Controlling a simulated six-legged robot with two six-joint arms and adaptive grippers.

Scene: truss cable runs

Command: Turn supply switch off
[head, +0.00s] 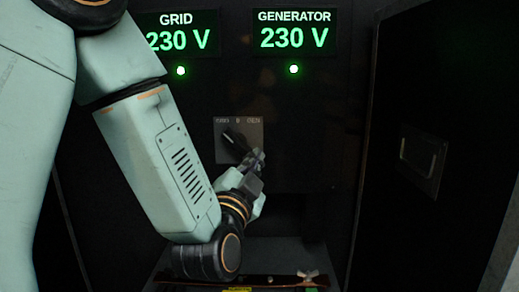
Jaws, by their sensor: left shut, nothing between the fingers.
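The supply switch (229,139) is a dark rotary knob on a grey plate with small lettering along its top edge. It is on the dark panel at the middle of the head view. The knob looks tilted toward the upper left, at the left-hand marking. My left gripper (259,156) is shut with nothing between its fingers. Its fingertips are at the lower right of the knob, in front of the plate; I cannot tell if they touch it. The fingers hide part of the plate's lower right. My right gripper is not in view.
The GRID display (178,39) and the GENERATOR display (294,38) both read 230 V, each above a lit green lamp. A dark door-like panel with a latch (418,155) stands at the right. A ledge (285,250) lies below the switch.

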